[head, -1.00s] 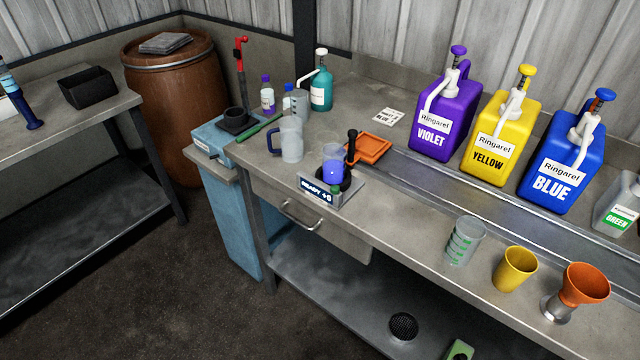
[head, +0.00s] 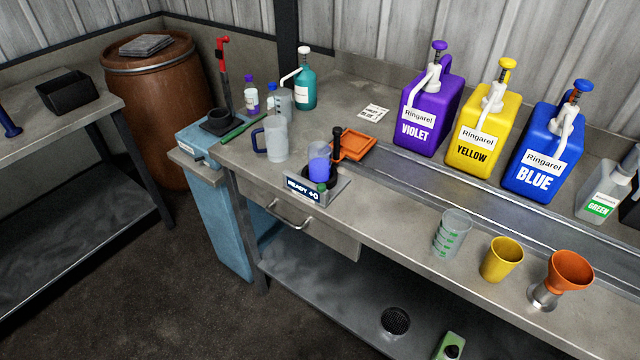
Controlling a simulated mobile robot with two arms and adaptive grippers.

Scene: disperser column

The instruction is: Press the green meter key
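The meter (head: 303,190) is a small metal box with a dark display reading "READY" and a zero, near the front edge of the steel bench. Its green key (head: 322,187) is a small round button on the meter, right of the display. A clear cup with blue-violet liquid (head: 318,166) stands on the meter, just behind the key, beside a black upright handle (head: 337,143). Neither of my grippers shows in the head view.
An orange tray (head: 371,147) and a clear jug (head: 275,140) stand near the meter. Violet (head: 417,132), yellow (head: 474,140) and blue (head: 536,172) pump containers line the back. A graduated cup (head: 452,235), yellow cup (head: 502,260) and orange funnel (head: 571,270) stand at the front right.

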